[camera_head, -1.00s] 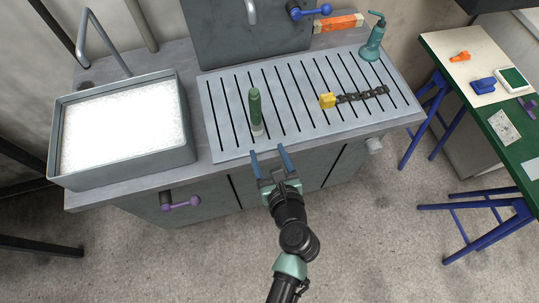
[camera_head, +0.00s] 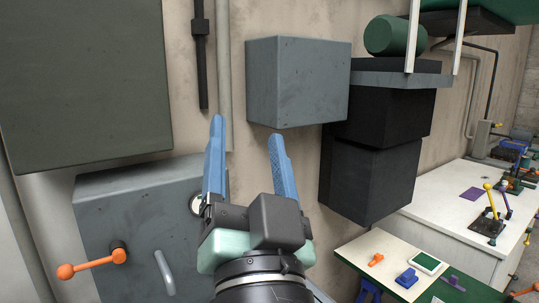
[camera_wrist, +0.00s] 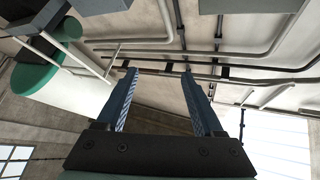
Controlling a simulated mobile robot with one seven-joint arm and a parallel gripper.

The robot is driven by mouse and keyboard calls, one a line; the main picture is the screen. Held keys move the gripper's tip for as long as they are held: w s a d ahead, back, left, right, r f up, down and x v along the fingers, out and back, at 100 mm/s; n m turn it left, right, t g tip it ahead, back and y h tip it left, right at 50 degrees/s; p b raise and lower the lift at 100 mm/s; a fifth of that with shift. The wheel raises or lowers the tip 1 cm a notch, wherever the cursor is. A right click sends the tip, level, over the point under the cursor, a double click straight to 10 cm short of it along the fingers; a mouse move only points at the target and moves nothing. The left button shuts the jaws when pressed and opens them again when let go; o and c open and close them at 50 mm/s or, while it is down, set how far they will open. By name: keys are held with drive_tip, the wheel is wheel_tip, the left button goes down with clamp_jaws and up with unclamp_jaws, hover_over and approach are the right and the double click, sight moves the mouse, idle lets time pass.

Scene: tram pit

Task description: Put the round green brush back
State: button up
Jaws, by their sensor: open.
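The round green brush is not in view in either current picture. The bench with the draining board is also out of view. My gripper (camera_head: 247,132) is raised in front of the wall, its two blue fingers pointing up and spread apart with nothing between them. In the wrist view my gripper (camera_wrist: 158,74) is also open and empty, facing the upper wall and pipes.
A grey box (camera_head: 298,82) is on the wall beyond the fingers. A grey cabinet (camera_head: 140,235) with an orange lever (camera_head: 92,264) is at lower left. Dark boxes (camera_head: 372,170) hang at right under a shelf with a green cylinder (camera_head: 396,36). A green-edged table (camera_head: 395,250) stands lower right.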

drive_tip(key=s+d+r+n+t+h, duration=0.2)
drive_tip(key=s+r+n+t+h, duration=0.1)
drive_tip(key=s+r, duration=0.5)
drive_tip(key=shift+r+n+t, duration=0.3)
drive_tip(key=shift+r, duration=0.65)
drive_tip(key=shift+f, duration=0.15)
